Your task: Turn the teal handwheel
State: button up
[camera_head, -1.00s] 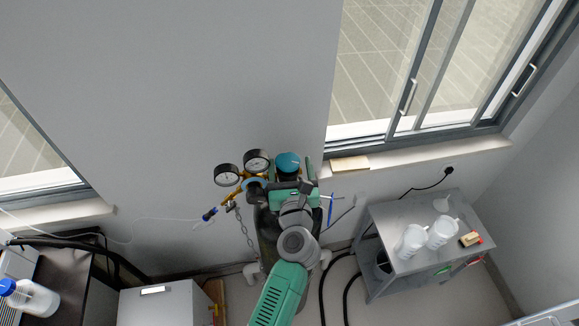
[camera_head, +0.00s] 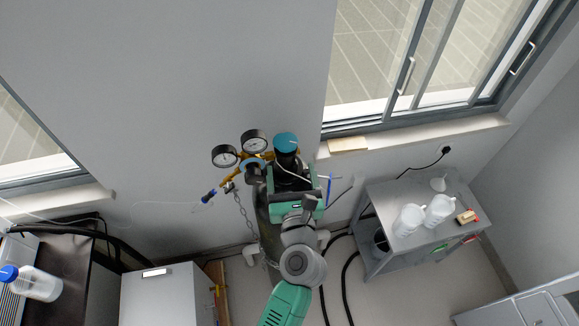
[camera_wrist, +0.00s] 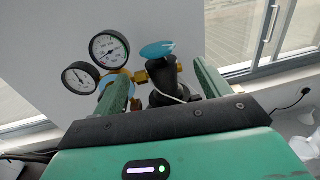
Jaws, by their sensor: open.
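The teal handwheel (camera_head: 287,141) sits on top of the dark valve of the gas cylinder, right of two round gauges. It also shows in the wrist view (camera_wrist: 157,50), tilted, with a brass fitting and black valve body below it. My gripper (camera_head: 294,180) is below the handwheel in the head view. In the wrist view its two green fingers (camera_wrist: 161,86) stand apart, and the handwheel lies beyond them, roughly midway across. The fingers hold nothing. A gap shows between the handwheel and my gripper. Part of the valve and cylinder is hidden behind my gripper.
Two gauges (camera_head: 240,149) on a brass regulator are close left of the handwheel. A chain (camera_head: 243,217) hangs by the cylinder. A grey table (camera_head: 389,254) with white bottles stands to the right, a white cabinet (camera_head: 167,296) to the left. The wall is behind.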

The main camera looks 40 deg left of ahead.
aim_at(293, 148)
jog(key=w+f+n+g+y+b, duration=0.1)
jog(key=w+n+g+b, duration=0.1)
jog(key=b, duration=0.3)
jog(key=w+n+g+y+b, duration=0.2)
jog(key=g+b, duration=0.2)
jog(key=b, duration=0.1)
jog(key=w+f+n+g+y+b, duration=0.1)
jog(key=w+n+g+b, duration=0.1)
jog(key=b, duration=0.3)
jog(key=shift+w+a+f+g, duration=0.2)
jog(key=shift+w+f+g, duration=0.2)
jog(key=shift+g, duration=0.2)
jog(key=a+r+n+g+b, duration=0.1)
jog(key=a+n+g, duration=0.1)
jog(key=a, duration=0.1)
jog(key=a+r+n+g+b, duration=0.1)
jog(key=shift+s+a+r+g+b, duration=0.3)
jog(key=shift+a+r+g, duration=0.05)
jog(key=shift+g, duration=0.05)
